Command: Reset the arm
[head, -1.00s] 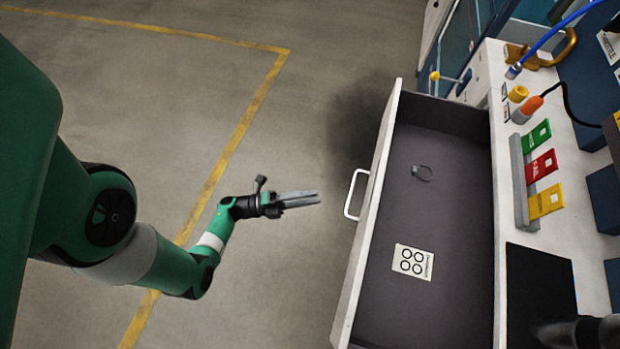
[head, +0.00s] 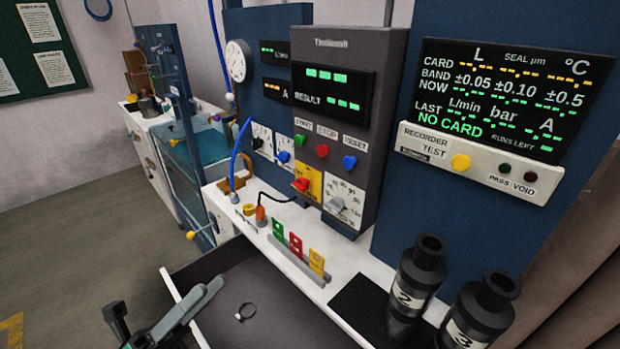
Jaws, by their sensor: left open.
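The rest of the left arm is mostly cut off by the lower picture edge. My right gripper and arm are not in view. A small dark ring clamp (head: 244,312) lies on the drawer floor, right of the fingers and apart from them.
On the white bench behind the drawer stand green, red and yellow cards (head: 296,247) in a rack, and pump tubes marked 2 (head: 412,290) and 3 (head: 478,312). Blue panels with a control box (head: 345,120) and display (head: 500,95) rise behind. The floor at left is clear.

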